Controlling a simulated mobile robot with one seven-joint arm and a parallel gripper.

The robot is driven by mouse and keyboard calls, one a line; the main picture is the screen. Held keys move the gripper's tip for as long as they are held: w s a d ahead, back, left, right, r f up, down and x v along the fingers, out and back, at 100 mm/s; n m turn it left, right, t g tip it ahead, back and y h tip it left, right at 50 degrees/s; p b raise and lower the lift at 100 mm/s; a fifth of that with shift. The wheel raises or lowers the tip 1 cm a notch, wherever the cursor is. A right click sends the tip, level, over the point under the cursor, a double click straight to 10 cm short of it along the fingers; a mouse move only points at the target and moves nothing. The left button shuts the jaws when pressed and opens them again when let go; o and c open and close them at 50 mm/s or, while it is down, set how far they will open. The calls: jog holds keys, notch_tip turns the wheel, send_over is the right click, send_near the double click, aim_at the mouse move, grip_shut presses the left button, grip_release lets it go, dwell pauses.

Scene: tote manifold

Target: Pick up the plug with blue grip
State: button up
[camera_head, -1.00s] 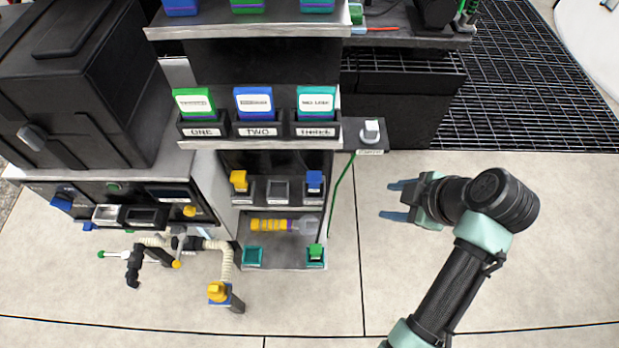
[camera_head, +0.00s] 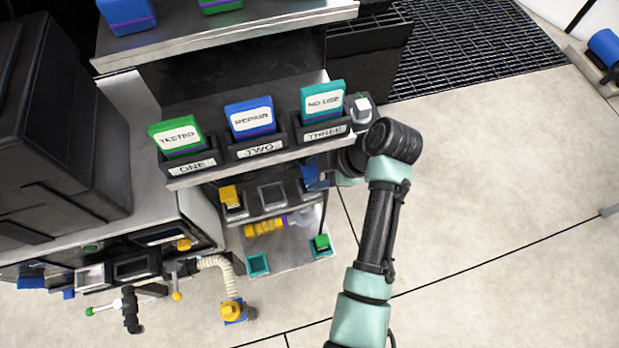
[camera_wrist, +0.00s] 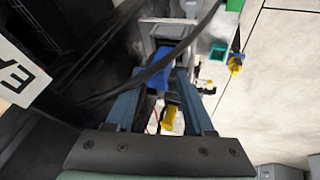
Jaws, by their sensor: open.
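The plug with blue grip (camera_head: 311,176) stands at the right end of the middle shelf's row of holders in the head view, partly covered by my gripper. In the wrist view the blue grip (camera_wrist: 160,76) lies between the fingertips of my gripper (camera_wrist: 163,84), in front of a grey holder (camera_wrist: 165,33). My gripper is open, with one finger on each side of the grip. Whether either finger touches it I cannot tell. In the head view my gripper (camera_head: 332,180) is mostly hidden behind my wrist and the upper shelf.
A plug with yellow grip (camera_head: 230,196) and an empty grey holder (camera_head: 272,195) stand to the left in the row. The upper shelf (camera_head: 210,176) with labelled cartridges overhangs closely. A dark cable (camera_wrist: 165,62) crosses the wrist view. Floor to the right is clear.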

jog(key=shift+w+a+f, duration=0.1)
jog(key=shift+a+f, duration=0.05)
jog(key=shift+f, duration=0.25)
grip_shut()
jog(key=shift+r, duration=0.15)
